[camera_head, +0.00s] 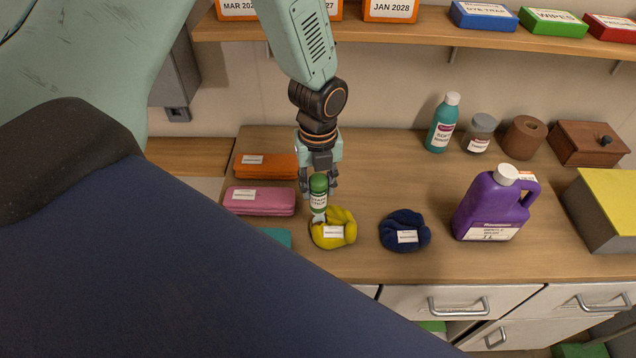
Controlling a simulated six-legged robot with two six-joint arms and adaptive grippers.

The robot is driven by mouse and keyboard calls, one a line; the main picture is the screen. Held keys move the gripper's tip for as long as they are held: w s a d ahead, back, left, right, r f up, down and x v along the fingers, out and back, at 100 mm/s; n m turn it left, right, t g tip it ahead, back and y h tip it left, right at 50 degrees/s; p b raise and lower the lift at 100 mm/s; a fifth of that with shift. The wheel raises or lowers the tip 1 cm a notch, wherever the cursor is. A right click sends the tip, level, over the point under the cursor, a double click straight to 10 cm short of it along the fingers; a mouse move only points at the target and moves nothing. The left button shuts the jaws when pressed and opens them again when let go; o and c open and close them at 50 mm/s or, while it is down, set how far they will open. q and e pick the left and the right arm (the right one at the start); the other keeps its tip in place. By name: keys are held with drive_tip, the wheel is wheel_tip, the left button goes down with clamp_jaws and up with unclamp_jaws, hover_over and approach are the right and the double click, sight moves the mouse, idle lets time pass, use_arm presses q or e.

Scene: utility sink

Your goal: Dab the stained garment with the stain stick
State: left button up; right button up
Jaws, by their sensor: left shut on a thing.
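My left gripper (319,172) reaches down over the wooden counter and is shut on the green stain stick (319,190), held upright. The stick's pale lower end is at the upper left edge of a crumpled yellow garment (334,236) with a white label; it looks to be touching it, but I cannot be sure. A crumpled navy garment (404,228) with a white label lies to the right, apart from the gripper. I cannot make out a stain on either garment. My right gripper is not in view.
A purple jug (492,210) stands right. A teal bottle (442,125), jar (480,130) and wooden box (590,142) stand behind. A shelf (430,28) hangs above.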

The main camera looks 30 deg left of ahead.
sight(319, 176)
use_arm(q)
drive_tip(key=shift+w+r+p, duration=0.1)
drive_tip(key=shift+r+p, duration=0.8)
drive_tip(key=shift+r, duration=0.4)
drive_tip(key=shift+r+p, duration=0.35)
drive_tip(key=shift+r, duration=0.25)
drive_tip(key=shift+f, duration=0.2)
